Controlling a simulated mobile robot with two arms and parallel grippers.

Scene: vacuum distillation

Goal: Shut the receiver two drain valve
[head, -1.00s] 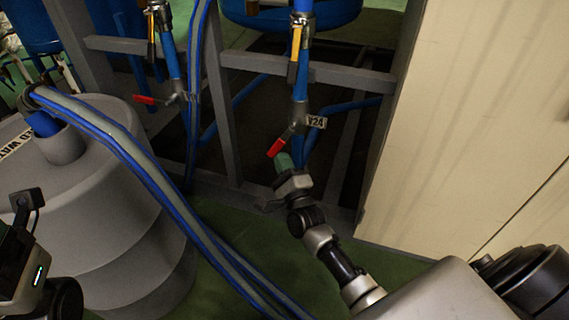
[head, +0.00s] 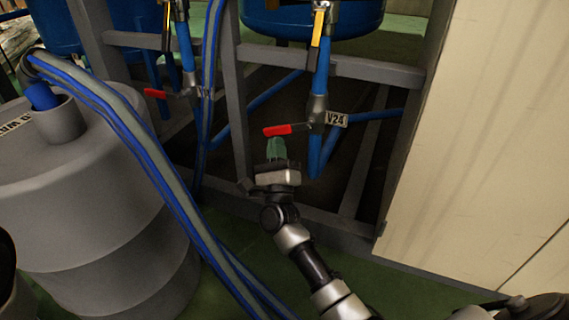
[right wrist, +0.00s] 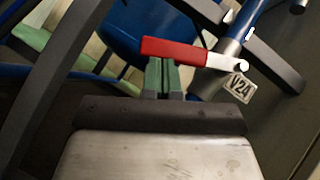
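The valve tagged V24 (head: 336,119) sits on a blue pipe below the right-hand blue vessel. Its red handle (head: 289,129) points left, nearly level and crosswise to the upright pipe. In the right wrist view the red handle (right wrist: 185,51) lies just beyond my fingertips. My right gripper (head: 276,147) is below the handle's free end, its green fingers pointing up. The fingers look shut together with nothing between them in the right wrist view (right wrist: 162,72). The tips are at the handle's lower edge; contact is unclear. My left gripper is not in view.
Another red-handled valve (head: 156,93) is on the left pipe. A yellow-handled valve (head: 315,48) is above V24. A grey frame (head: 238,100) surrounds the pipes. A grey drum (head: 95,220) and blue-grey hoses (head: 165,165) stand left; a cream panel (head: 490,150) stands right.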

